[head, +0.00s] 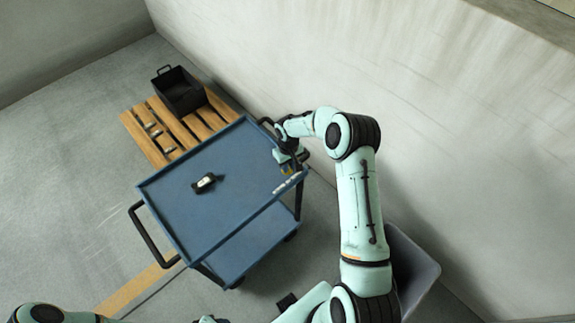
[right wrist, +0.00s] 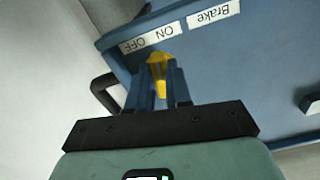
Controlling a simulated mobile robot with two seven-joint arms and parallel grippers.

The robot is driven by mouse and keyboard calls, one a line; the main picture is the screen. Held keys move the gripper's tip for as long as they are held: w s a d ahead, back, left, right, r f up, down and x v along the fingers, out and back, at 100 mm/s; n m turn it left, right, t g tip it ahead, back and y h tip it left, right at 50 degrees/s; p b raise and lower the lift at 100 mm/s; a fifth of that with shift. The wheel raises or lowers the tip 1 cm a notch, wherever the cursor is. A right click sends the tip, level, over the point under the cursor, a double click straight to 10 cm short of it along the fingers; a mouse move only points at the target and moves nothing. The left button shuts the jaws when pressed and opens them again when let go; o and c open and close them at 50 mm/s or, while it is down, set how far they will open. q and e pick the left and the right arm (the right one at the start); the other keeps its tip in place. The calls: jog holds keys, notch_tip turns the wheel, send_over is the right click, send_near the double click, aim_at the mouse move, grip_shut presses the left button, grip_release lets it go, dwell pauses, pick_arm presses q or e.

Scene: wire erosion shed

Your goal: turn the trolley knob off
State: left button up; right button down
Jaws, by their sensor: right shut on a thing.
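The blue trolley (head: 235,170) stands in the middle of the head view. Its yellow knob (right wrist: 158,62) is on the end near the wall, beside a white ON/OFF label (right wrist: 150,39) and a Brake label (right wrist: 214,14). In the right wrist view the labels appear upside down. My right gripper (right wrist: 160,85) is shut on the knob, one blue finger on each side. In the head view the right gripper (head: 287,160) covers much of the knob. The knob's exact setting is hard to tell. Only part of my left arm shows at the bottom left; its gripper is out of view.
A small black-and-white object (head: 206,182) lies on the trolley top. A wooden pallet (head: 218,111) with a black crate (head: 179,93) stands behind it. A grey bin (head: 415,270) is partly hidden by my right arm. The wall is close behind that arm. Floor at left is clear.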

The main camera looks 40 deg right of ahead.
jog(key=n, duration=0.5)
jog(key=shift+w+d+n, duration=0.1)
jog(key=shift+d+n, duration=0.15)
jog(key=shift+n, duration=0.15)
jog(key=n, duration=0.5)
jog(key=shift+w+d+p, duration=0.1)
jog(key=shift+d+p, duration=0.05)
jog(key=shift+p, duration=0.2)
jog(key=shift+n, duration=0.3)
jog(key=c, duration=1)
grip_release()
jog(key=shift+c, duration=0.2)
notch_tip(320, 180, up, 14)
jog(key=shift+f, duration=0.25)
